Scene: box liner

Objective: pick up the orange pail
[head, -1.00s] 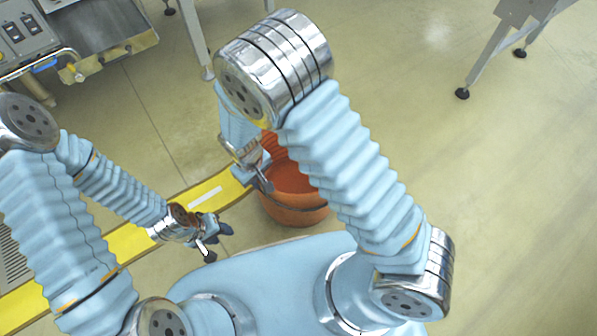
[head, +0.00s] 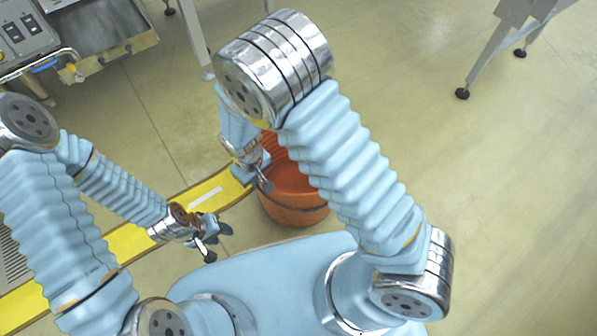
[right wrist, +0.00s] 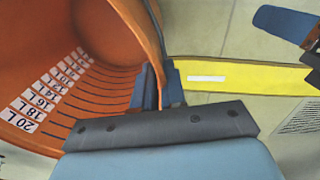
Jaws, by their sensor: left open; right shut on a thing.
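The orange pail (head: 297,209) stands below my right arm in the head view, partly hidden by that arm. In the right wrist view its inside (right wrist: 112,48) fills the left side, with litre marks on the wall. My right gripper (head: 264,184) is at the pail's left rim. In its wrist view the dark fingers (right wrist: 158,88) are shut on the rim, one on each side of the wall. My left gripper (head: 214,243) is open and empty, left of and apart from the pail. Its fingers also show at the upper right of the right wrist view (right wrist: 291,29).
A yellow floor strip (head: 130,240) with a white dash runs behind and left of the pail. A metal machine (head: 75,55) stands at the upper left, and table legs (head: 490,55) at the upper right. The floor at right is clear.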

